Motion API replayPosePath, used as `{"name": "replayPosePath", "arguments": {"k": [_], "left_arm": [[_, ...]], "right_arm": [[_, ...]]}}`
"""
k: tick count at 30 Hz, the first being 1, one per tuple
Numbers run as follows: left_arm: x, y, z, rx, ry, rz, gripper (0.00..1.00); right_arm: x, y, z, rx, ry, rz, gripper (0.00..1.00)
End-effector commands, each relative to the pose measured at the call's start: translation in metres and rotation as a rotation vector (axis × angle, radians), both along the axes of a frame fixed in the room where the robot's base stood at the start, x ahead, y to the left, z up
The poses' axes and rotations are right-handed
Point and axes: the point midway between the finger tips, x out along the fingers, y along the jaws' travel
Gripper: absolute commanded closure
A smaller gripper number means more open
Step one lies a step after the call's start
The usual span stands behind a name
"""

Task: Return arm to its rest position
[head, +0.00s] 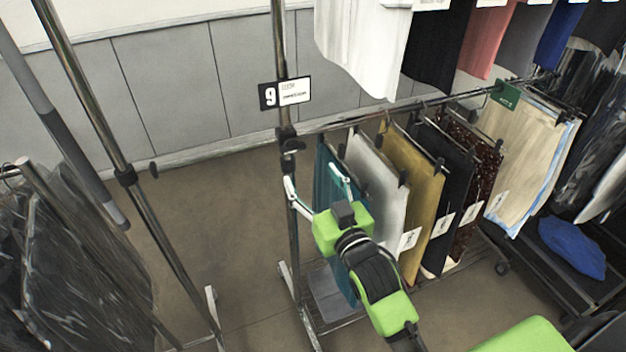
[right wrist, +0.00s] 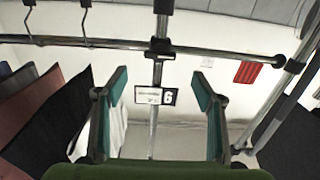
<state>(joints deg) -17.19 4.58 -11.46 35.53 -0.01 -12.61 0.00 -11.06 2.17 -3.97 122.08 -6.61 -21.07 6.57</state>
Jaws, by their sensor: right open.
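My right gripper (head: 315,190) is in front of the clothes rack, at the left end of the lower rail, beside the teal garment (head: 327,175). Its two fingers are spread wide with nothing between them. In the right wrist view the open fingers (right wrist: 160,100) frame the rack's upright post and the number 9 sign (right wrist: 156,94), which shows upside down. The sign also shows in the head view (head: 285,93). My left gripper is not in view.
White, gold, black and patterned garments (head: 412,185) hang along the lower rail (head: 400,113) to the right. Another rack post (head: 130,180) and plastic-covered clothes (head: 70,270) stand at the left. Bare floor (head: 215,210) lies between the racks.

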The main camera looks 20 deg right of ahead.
Motion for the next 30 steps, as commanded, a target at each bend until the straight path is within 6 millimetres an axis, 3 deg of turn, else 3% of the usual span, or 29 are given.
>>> {"name": "replayPosePath", "arguments": {"k": [10,14,17,19,23,26,30], "left_arm": [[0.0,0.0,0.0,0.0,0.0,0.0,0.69],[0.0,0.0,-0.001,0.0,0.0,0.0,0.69],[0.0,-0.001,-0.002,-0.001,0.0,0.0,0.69],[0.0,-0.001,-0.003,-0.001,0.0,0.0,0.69],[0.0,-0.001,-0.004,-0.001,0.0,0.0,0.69],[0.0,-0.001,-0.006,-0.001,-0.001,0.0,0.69],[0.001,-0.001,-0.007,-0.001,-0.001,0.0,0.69]], "right_arm": [[0.001,0.0,-0.004,0.0,0.007,0.001,0.38],[0.004,0.003,-0.043,-0.005,0.073,0.008,0.38],[0.003,0.008,-0.105,-0.015,0.178,0.019,0.38],[-0.002,0.011,-0.158,-0.025,0.267,0.028,0.38],[-0.026,0.015,-0.255,-0.043,0.435,0.046,0.38],[-0.056,0.016,-0.327,-0.056,0.562,0.059,0.38],[-0.112,0.015,-0.419,-0.078,0.739,0.074,0.38]]}}
